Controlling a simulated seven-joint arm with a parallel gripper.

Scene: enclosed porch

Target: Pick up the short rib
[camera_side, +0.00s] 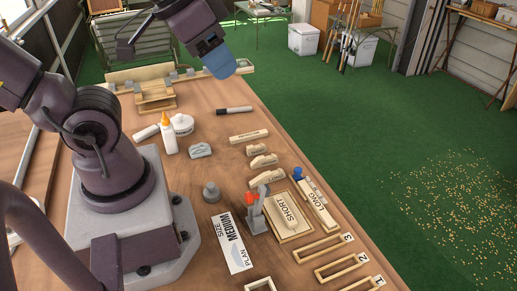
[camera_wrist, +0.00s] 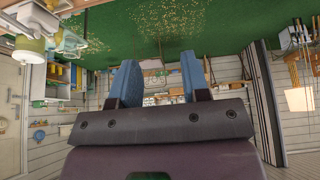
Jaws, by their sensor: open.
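A pale wooden strip lettered SHORT (camera_side: 287,210) lies in a shallow wooden tray (camera_side: 303,232) on the right part of the bench in the side view. Several smaller wooden pieces lie farther back, among them one notched piece (camera_side: 263,161) and another nearer one (camera_side: 266,179); their lettering is too small to read surely. My gripper (camera_side: 222,65) is high over the far end of the bench, well away from the tray. In the wrist view my gripper (camera_wrist: 159,82) has its blue fingers apart with nothing between them. No wooden piece shows clearly there.
A strip lettered LONG (camera_side: 317,208) lies right of the tray.

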